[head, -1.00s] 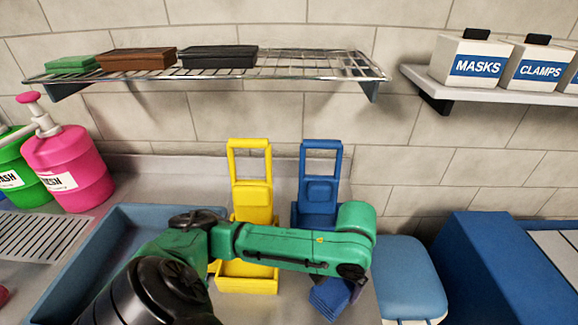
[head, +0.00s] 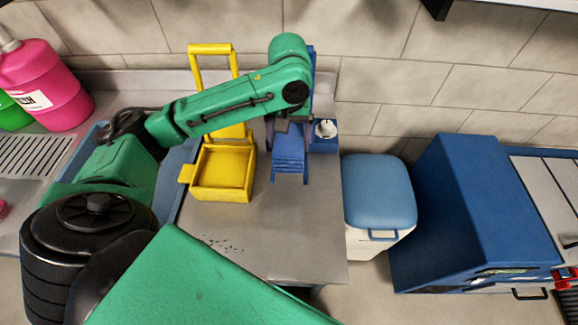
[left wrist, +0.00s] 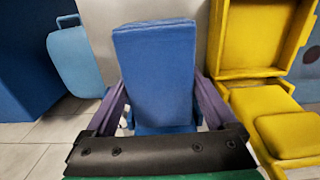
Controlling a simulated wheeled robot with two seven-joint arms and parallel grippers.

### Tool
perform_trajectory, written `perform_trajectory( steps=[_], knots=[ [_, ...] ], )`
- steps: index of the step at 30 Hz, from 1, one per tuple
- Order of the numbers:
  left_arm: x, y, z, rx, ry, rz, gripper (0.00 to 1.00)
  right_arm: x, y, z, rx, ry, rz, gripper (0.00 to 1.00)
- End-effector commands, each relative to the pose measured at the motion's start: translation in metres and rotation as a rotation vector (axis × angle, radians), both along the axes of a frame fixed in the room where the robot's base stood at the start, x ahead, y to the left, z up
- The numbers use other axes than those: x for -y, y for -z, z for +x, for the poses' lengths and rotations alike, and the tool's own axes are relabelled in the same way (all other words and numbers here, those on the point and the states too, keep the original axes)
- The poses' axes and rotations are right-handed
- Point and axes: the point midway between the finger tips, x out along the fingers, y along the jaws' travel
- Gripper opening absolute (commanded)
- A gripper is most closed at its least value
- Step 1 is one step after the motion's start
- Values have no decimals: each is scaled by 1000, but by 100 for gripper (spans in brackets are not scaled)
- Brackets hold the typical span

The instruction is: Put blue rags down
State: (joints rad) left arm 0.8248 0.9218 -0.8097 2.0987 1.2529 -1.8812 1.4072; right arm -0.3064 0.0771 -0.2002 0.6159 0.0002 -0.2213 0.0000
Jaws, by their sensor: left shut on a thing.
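The blue rags (head: 289,166) are a folded stack held at the front of the blue caddy (head: 323,146). My left gripper (head: 290,148) is shut on them, and my green forearm hides much of the caddy's upper part. In the left wrist view the rags (left wrist: 155,65) fill the space between the purple fingers of my left gripper (left wrist: 158,100). The rags overlap the caddy in the head view, and I cannot tell whether they rest on its bottom. My right gripper is not in view.
A yellow caddy (head: 222,172) stands just left of the blue one. A cooler with a blue lid (head: 379,190) and a large blue box (head: 470,215) stand to the right. A pink jug (head: 45,85) is at the far left. The counter front is clear.

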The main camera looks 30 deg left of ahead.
Motion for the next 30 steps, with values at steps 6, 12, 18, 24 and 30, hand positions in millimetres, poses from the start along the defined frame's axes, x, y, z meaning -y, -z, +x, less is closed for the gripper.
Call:
perform_trajectory(
  steps=[6,12,18,24,30],
  knots=[
    [0,51,-1,-2,1,0,20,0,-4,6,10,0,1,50],
    [0,81,-1,-3,0,2,20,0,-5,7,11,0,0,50],
    [0,106,0,2,2,0,20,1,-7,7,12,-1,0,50],
    [0,106,0,2,2,0,20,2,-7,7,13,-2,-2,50],
    [0,108,0,1,1,0,100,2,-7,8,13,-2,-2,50]
  ],
)
